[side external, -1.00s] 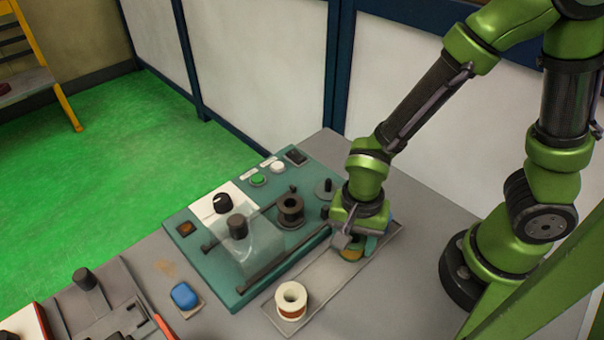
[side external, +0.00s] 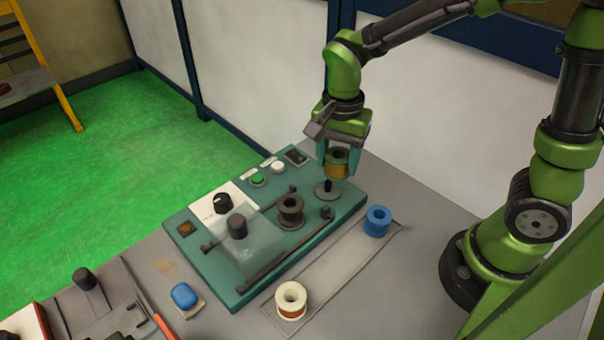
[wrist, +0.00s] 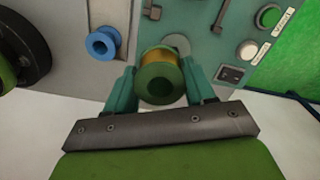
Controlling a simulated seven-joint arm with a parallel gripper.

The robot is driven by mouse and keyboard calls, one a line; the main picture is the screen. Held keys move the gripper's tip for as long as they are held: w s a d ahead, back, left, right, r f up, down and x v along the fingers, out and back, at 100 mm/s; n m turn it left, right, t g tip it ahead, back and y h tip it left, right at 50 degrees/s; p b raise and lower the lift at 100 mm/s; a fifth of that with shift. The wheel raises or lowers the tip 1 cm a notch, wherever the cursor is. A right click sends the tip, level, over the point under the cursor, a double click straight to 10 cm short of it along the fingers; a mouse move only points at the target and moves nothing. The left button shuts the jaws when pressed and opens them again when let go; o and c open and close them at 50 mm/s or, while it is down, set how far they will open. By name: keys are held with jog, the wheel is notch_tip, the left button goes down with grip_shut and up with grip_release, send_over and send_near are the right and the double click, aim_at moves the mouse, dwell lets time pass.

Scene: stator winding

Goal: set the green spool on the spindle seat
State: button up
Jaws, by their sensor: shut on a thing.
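My gripper (side external: 339,160) is shut on the green spool (wrist: 160,84), which has a copper-coloured winding. The spool also shows between the fingers in the side view (side external: 337,170), roughly upright. The spindle seat (side external: 326,194) is a grey disc with a short dark post, at the back right of the teal machine base. The spool hangs just above the post, and I cannot tell whether they touch. In the wrist view the seat's disc (wrist: 177,42) is partly hidden behind the spool.
A blue spool (side external: 377,221) and a white spool (side external: 291,298) stand at opposite ends of a flat tray (side external: 325,268). Buttons (side external: 258,180) lie behind.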

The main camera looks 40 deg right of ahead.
aim_at(328, 180)
jog(key=w, duration=0.1)
jog(key=w+d+r+n, duration=0.1)
jog(key=w, duration=0.1)
jog(key=shift+r, duration=0.1)
jog(key=shift+s+f, duration=0.15)
jog(key=shift+f, duration=1.85)
jog(key=shift+f, duration=0.35)
jog(key=shift+f, duration=0.65)
jog(key=shift+f, duration=0.25)
jog(key=shift+f, duration=0.35)
jog(key=shift+f, duration=0.65)
